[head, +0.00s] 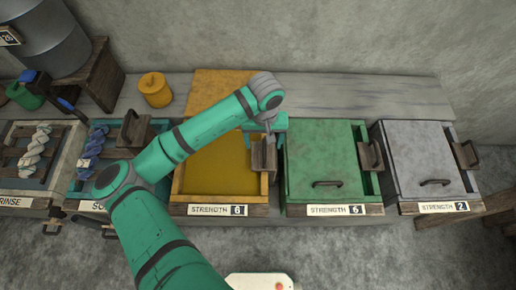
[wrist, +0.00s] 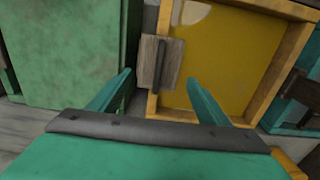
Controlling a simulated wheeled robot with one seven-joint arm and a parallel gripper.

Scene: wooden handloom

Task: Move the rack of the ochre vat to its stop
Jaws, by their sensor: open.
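The ochre vat (head: 177,184) stands in the middle of the row in the head view, its yellow liquid showing and its lid (head: 215,88) lying behind it. The vat also shows in the wrist view (wrist: 227,58). Its rack shows as a wooden block with a dark handle (head: 263,157) at the vat's right side; in the wrist view the handle block (wrist: 157,62) is at the vat's left edge. My gripper (wrist: 158,88) is open, its teal fingers on either side of the handle block in the picture. Whether they touch it cannot be told.
A green lidded vat (head: 322,160) and a grey lidded vat (head: 428,160) stand to the right, each with a wooden handle block. To the left are two open vats with hanks of yarn (head: 35,145). An orange jar (head: 155,90) stands behind.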

